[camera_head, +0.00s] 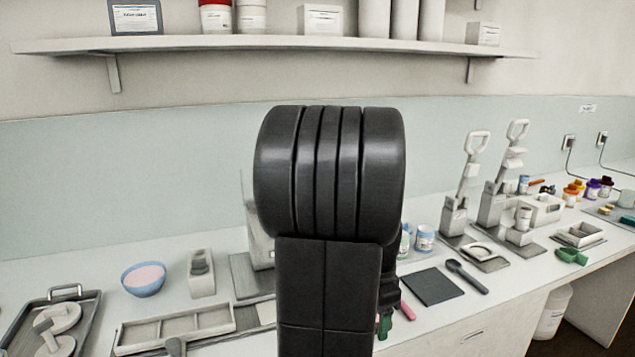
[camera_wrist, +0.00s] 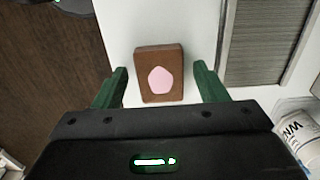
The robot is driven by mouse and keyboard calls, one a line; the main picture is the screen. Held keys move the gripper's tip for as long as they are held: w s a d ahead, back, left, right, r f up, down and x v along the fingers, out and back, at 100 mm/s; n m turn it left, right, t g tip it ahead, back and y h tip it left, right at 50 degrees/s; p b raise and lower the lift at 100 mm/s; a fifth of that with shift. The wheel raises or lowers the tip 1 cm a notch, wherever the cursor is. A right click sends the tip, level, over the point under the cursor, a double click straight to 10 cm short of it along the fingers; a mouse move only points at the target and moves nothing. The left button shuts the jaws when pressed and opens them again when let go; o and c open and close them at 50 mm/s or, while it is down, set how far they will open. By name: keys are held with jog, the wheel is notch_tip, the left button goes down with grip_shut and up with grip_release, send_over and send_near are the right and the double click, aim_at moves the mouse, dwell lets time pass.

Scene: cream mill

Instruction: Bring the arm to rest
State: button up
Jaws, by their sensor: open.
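My arm stands upright in the middle of the head view and hides part of the counter behind it. In the wrist view my gripper (camera_wrist: 160,88) is open, with its two green fingers wide apart. A brown block (camera_wrist: 144,74) with a pink patch on top lies on the white counter between and just beyond the fingertips. The fingers do not touch it. In the head view only a small green part of the gripper (camera_head: 384,326) shows beside my arm, low at the right.
The counter holds a pink-filled blue bowl (camera_head: 144,279), a divided tray (camera_head: 174,330), a dark mat (camera_head: 431,286), a spatula (camera_head: 467,276) and two lever presses (camera_head: 455,212). A white labelled container (camera_wrist: 296,136) is near my gripper's right. A shelf (camera_head: 280,44) runs above.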

jog(key=shift+r+p, duration=0.3)
jog(key=shift+r, duration=1.5)
